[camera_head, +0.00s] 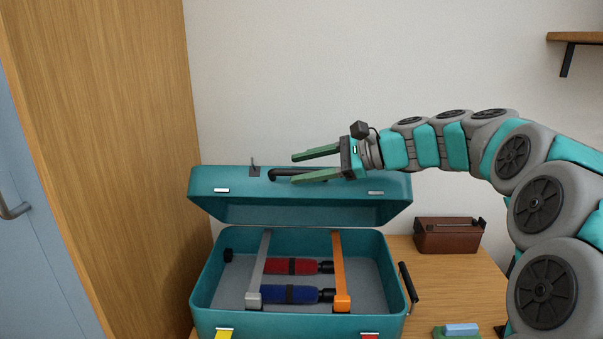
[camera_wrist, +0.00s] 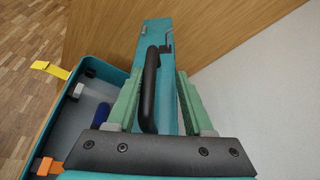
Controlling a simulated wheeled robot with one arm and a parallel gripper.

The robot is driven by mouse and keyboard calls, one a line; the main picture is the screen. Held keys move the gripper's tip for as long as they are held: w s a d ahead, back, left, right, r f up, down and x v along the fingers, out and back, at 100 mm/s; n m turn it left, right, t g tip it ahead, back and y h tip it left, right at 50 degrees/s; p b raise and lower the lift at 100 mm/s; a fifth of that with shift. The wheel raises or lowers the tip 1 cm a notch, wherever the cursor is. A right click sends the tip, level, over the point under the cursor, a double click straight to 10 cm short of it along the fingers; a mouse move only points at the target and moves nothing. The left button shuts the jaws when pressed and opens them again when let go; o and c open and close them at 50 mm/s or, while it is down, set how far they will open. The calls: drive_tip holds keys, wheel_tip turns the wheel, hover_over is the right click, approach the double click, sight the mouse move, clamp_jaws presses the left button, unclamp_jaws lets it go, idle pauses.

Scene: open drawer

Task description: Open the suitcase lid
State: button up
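The teal suitcase (camera_head: 205,290) stands on the table with its lid (camera_head: 230,205) raised well above the base, tilted up at the back. The lid also shows in the wrist view (camera_wrist: 157,32). A black handle (camera_head: 285,173) is on the lid's upper face. My gripper (camera_head: 303,167) is at the lid's top, its green fingers apart. In the wrist view the handle (camera_wrist: 149,90) lies between the two open fingers (camera_wrist: 158,82), with a gap to the right finger. Whether the left finger touches it I cannot tell.
Inside the base are a red roll (camera_head: 290,266) and a blue roll (camera_head: 288,295) between a grey strap and an orange strap (camera_head: 341,275). A brown box (camera_head: 449,236) stands right of the suitcase. A wooden cabinet (camera_head: 110,130) rises at left; a wall is behind.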

drive_tip(key=shift+s+f, duration=0.15)
drive_tip(key=shift+s, duration=0.05)
drive_tip(key=shift+d, duration=0.15)
drive_tip(key=shift+w+r+v, duration=0.1)
drive_tip(key=shift+w+v, duration=0.1)
drive_tip(key=shift+v, duration=1.25)
drive_tip(key=shift+w+r+v, duration=0.15)
drive_tip(key=shift+v, duration=1.3)
drive_tip(key=shift+w+r+v, duration=0.1)
drive_tip(key=shift+w+v, duration=0.1)
drive_tip(key=shift+v, duration=1.2)
